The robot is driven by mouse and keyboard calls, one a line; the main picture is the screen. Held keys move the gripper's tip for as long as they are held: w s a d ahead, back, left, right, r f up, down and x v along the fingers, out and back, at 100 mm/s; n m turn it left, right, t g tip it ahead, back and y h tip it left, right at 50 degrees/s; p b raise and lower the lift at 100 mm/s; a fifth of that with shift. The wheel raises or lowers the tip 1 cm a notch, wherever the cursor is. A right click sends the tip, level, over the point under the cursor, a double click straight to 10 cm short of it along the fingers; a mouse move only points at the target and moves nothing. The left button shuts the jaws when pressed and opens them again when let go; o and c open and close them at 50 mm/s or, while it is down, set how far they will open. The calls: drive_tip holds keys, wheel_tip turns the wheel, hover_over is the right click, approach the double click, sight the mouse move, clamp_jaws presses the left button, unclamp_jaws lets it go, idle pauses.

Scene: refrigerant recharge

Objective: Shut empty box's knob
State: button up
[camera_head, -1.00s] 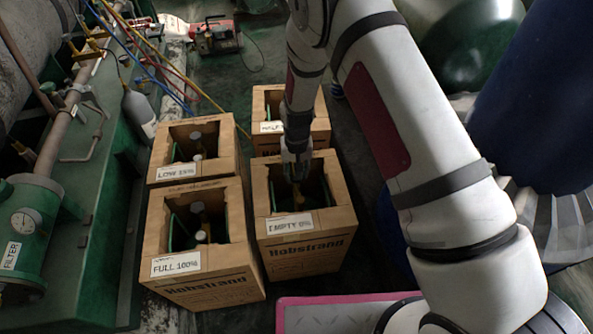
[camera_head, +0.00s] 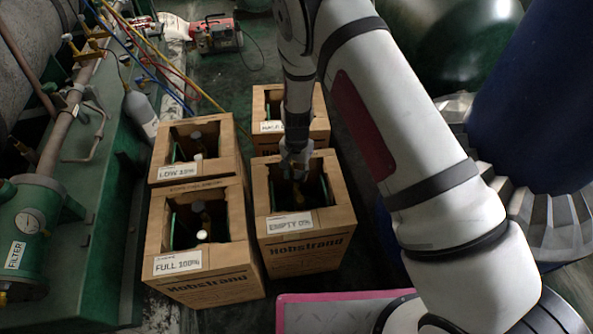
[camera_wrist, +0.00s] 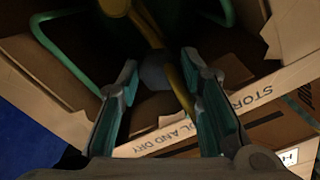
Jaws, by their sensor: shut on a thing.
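The box labelled "EMPTY 0%" (camera_head: 306,250) is the front right carton, open at the top, with a cylinder inside. My gripper (camera_head: 296,172) points down into this opening. In the wrist view my gripper (camera_wrist: 160,85) has its two teal-padded fingers on either side of a grey round knob (camera_wrist: 154,72) and is shut on it. A brass valve part (camera_wrist: 145,28) lies beside the knob. Green cylinder guard bars (camera_wrist: 65,55) show in the dark opening. The head view mostly hides the knob behind my gripper.
The "FULL 100%" box (camera_head: 205,283) stands left, with the "LOW" box (camera_head: 187,175) behind it. Another carton (camera_head: 315,127) stands behind the empty box. Green machinery (camera_head: 90,235) lines the left; a blue drum (camera_head: 530,100) is at right.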

sight(297, 174)
idle(0.3)
drive_tip(key=o, duration=0.9)
drive_tip(key=shift+c, duration=0.2)
wheel_tip(297, 174, up, 12)
